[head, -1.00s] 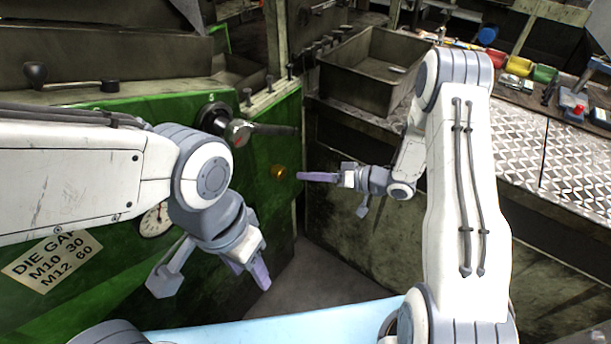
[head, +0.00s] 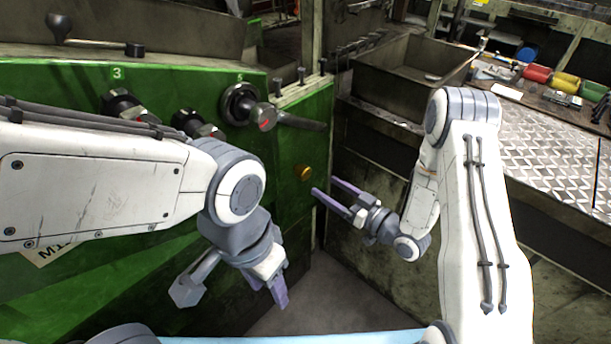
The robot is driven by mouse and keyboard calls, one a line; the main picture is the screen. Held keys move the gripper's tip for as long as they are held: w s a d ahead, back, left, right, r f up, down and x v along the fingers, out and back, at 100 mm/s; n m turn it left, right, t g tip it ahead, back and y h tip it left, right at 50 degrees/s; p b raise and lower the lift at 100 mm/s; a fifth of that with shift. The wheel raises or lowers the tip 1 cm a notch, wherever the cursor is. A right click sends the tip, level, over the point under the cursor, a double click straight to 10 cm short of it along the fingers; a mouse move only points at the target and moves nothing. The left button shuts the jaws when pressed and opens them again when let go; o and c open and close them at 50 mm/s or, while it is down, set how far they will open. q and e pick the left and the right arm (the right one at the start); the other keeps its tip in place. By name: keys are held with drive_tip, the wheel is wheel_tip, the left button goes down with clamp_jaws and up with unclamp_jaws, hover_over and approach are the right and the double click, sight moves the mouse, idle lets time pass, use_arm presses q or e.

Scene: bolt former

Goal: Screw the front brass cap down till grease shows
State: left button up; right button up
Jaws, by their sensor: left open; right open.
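A small round brass cap (head: 304,173) sits on the green machine front, near its right edge, below a black-handled lever. My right gripper (head: 323,187) is open and empty, its two purple fingers pointing left toward the cap. The fingertips are just right of and a little below the cap, and they look apart from it. My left gripper (head: 236,296) is open and empty, hanging low in front of the green panel, left of and below the cap. No grease can be made out at this size.
The lever knob (head: 262,112) and its dark handle stick out above the cap. More black knobs (head: 125,105) sit further left on the green panel. A metal bin (head: 400,90) and a tread-plate bench (head: 545,150) stand at the right. The floor between is clear.

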sight(307, 174)
drive_tip(key=p+x, duration=0.1)
drive_tip(key=x, duration=0.8)
clamp_jaws()
